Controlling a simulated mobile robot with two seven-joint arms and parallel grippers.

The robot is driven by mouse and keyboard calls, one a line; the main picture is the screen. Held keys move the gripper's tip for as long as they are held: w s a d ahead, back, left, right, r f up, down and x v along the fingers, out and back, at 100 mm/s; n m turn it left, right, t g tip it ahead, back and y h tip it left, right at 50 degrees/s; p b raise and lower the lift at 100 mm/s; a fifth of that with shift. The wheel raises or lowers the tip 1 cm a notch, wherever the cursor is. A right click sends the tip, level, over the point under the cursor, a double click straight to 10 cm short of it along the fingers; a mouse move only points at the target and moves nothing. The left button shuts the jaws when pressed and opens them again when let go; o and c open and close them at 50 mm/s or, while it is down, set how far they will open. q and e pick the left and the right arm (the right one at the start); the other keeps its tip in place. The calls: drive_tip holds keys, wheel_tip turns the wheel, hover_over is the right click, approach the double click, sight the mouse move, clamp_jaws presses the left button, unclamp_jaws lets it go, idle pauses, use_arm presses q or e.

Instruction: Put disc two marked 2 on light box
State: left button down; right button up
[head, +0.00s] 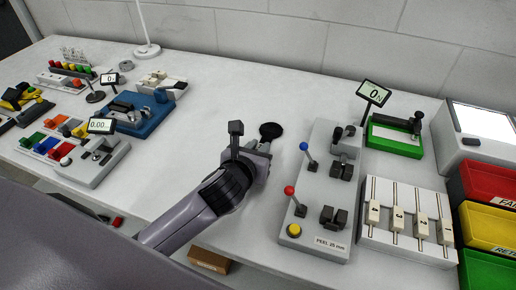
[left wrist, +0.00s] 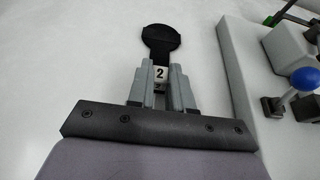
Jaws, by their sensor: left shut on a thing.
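My left gripper (head: 254,147) is over the middle of the white table and is shut on disc two (head: 270,130). In the left wrist view the disc (left wrist: 161,40) is a round black plate with a white tag marked 2 (left wrist: 160,73), and the tag end sits between the two grey fingers (left wrist: 160,92). The black round part sticks out ahead of the fingertips. The light box (head: 482,122) is the grey box with a bright white panel at the right, well apart from the disc. My right gripper is not in view.
Between the disc and the light box stand a grey peel fixture (head: 318,190) with blue and red knobbed levers, a green-based device (head: 394,138) with a display, and a slider rack (head: 408,215). Red (head: 490,184) and yellow (head: 488,226) bins stand at right. The table behind is clear.

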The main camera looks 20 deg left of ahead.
use_arm(q)
drive_tip(key=shift+f, duration=0.1)
drive_tip(key=c, duration=1)
unclamp_jaws()
drive_tip(key=shift+c, duration=0.2)
